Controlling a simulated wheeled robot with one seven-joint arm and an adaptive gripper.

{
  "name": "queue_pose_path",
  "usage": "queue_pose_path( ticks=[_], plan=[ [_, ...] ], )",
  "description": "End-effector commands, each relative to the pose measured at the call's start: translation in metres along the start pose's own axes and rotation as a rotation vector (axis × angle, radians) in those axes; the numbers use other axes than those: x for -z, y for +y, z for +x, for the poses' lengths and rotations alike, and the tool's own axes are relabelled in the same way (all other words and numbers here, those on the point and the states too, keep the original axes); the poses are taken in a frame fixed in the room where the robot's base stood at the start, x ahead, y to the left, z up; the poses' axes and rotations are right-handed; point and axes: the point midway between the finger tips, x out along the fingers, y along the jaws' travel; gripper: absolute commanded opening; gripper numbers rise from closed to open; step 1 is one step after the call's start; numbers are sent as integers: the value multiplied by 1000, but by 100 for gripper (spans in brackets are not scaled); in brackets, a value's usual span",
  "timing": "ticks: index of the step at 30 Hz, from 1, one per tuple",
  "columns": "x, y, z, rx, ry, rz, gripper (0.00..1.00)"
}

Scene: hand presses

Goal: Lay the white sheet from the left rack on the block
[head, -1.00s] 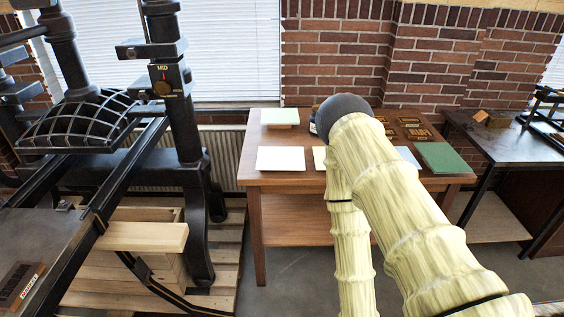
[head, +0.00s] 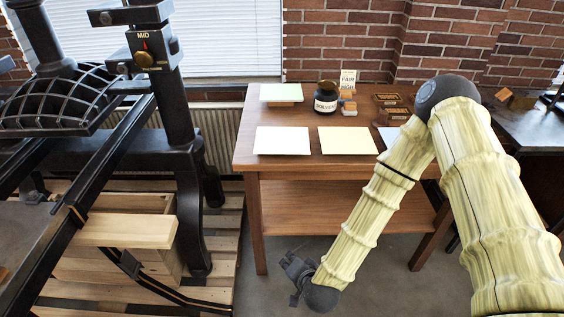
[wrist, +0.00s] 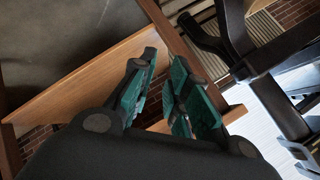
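A white sheet (head: 283,140) lies flat at the front left of the wooden table (head: 250,165) in the head view. A cream sheet (head: 347,141) lies right of it. My gripper (head: 298,270) hangs low in front of the table, below its top and apart from the sheets. In the wrist view my gripper (wrist: 165,62) has two green-padded fingers with a gap between them, partly open and empty. Only a sliver of a brown piece (head: 3,272) shows on the press bed at the left edge; I cannot tell whether it is the block.
A black hand press (head: 180,140) with a MID dial stands left on a pallet, with a pale wooden step (head: 125,231) beside it. A pale green sheet (head: 281,92), a solvent jar (head: 326,95) and dark type blocks (head: 390,99) stand farther back on the table.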

Motion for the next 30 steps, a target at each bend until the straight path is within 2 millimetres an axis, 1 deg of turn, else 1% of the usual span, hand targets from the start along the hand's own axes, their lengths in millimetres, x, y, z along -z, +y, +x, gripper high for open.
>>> queue_pose_path(
  ticks=[1, 2, 3, 5, 6, 9, 12, 15, 20, 23, 30],
  plan=[
    [15, -27, 19, 72, 76, 81, 17],
    [26, -45, 25, 113, 120, 131, 17],
    [42, -68, 31, 169, 179, 197, 17],
    [68, -101, 36, 250, 261, 296, 17],
    [84, -120, 37, 301, 313, 358, 17],
    [123, -158, 33, 413, 423, 495, 17],
    [152, -184, 26, 494, 500, 594, 17],
    [170, -197, 19, 543, 546, 654, 17],
    [182, -206, 18, 568, 568, 683, 17],
    [186, -208, 23, 567, 567, 682, 17],
    [202, -215, 42, 566, 566, 680, 17]
  ],
)
